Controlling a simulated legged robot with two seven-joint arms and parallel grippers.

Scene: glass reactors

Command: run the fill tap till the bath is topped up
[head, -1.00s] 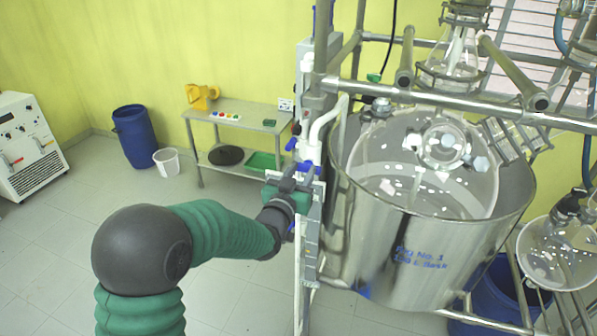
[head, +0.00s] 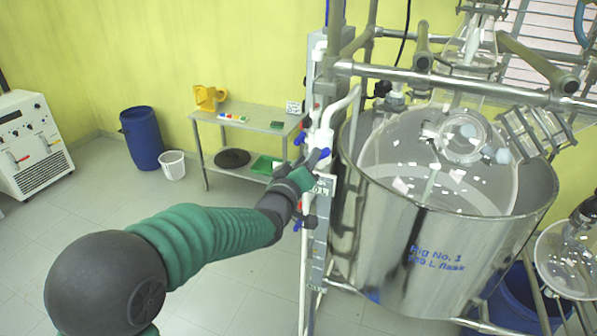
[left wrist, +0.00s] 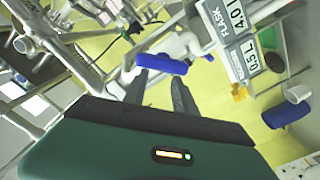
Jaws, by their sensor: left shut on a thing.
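The steel bath (head: 385,245) stands at the right in the head view, with a round glass flask (head: 440,150) inside it. The water level in the bath is hard to make out. White pipework with blue tap handles runs up a panel left of the bath. My left gripper (head: 310,166) is at this pipework, shut on a blue tap handle (head: 323,155). In the left wrist view the blue handle (left wrist: 160,63) lies across the ends of my dark fingers (left wrist: 165,92). The fingers partly hide the pipe behind. My right gripper is not in view.
A readout (left wrist: 238,45) beside the tap shows 4.0 L for the flask and 0.5 L on another line. Steel frame bars (head: 450,82) cross above the bath. A low steel table (head: 250,122) stands behind. A blue bin (head: 141,137) and white bucket (head: 171,165) are at left.

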